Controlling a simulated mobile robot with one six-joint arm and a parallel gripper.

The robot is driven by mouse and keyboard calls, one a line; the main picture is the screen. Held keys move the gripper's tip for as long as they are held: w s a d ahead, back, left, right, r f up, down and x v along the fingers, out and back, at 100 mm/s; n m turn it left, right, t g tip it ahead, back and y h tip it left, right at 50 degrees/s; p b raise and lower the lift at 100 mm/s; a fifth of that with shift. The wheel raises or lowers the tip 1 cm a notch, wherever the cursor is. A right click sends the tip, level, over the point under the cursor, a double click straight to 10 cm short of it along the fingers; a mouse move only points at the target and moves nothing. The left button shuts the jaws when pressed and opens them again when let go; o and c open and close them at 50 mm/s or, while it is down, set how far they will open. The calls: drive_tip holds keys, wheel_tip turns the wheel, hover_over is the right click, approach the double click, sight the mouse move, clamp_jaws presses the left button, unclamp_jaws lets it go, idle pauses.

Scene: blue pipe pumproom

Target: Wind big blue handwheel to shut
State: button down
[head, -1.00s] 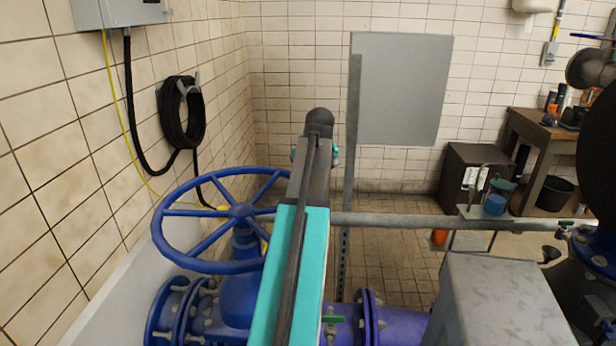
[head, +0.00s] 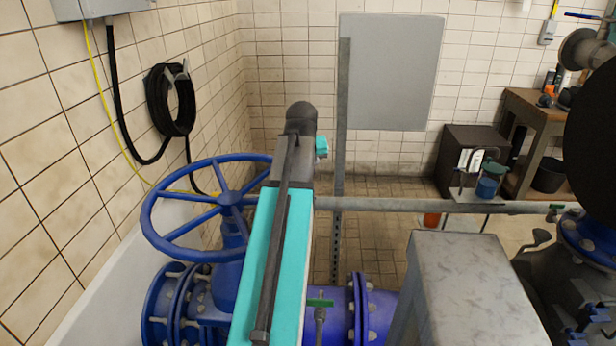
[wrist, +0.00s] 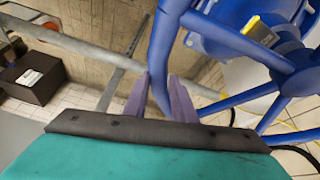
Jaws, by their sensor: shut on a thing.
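The big blue handwheel (head: 152,207) stands at the left in the head view, on a blue valve body (head: 226,285) in the pipe line. Its rim and spokes also show in the wrist view (wrist: 235,42). My gripper (wrist: 165,92) has its two purple fingers on either side of the wheel's blue rim and is shut on it. In the head view my arm covers the right part of the wheel, and the fingers are hidden behind it. A yellow tag (wrist: 259,31) shows beyond the rim in the wrist view.
A grey horizontal pipe (head: 400,205) crosses behind my arm. A grey box (head: 465,285) stands at the right front. A black hose coil (head: 170,100) hangs on the left tiled wall. A grey panel (head: 390,72) and a workbench (head: 540,115) are at the back.

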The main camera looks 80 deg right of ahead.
drive_tip(key=shift+s+a+f, duration=0.1)
drive_tip(key=shift+s+a, duration=0.15)
drive_tip(key=shift+s, duration=0.1)
drive_tip(key=c, duration=1.7)
unclamp_jaws()
drive_tip(key=shift+a, duration=0.15)
drive_tip(key=shift+o, duration=1.1)
drive_tip(key=shift+s+a+r, duration=0.1)
drive_tip(key=shift+s+r, duration=0.1)
drive_tip(key=shift+d+f, duration=0.1)
drive_tip(key=shift+d, duration=0.1)
drive_tip(key=shift+w, duration=0.2)
drive_tip(key=shift+w+a+r, duration=0.1)
drive_tip(key=shift+r, duration=0.1)
drive_tip(key=b+v, duration=0.2)
drive_tip(key=v, duration=1.1)
drive_tip(key=shift+s+r, duration=0.2)
drive_tip(key=shift+r, duration=0.1)
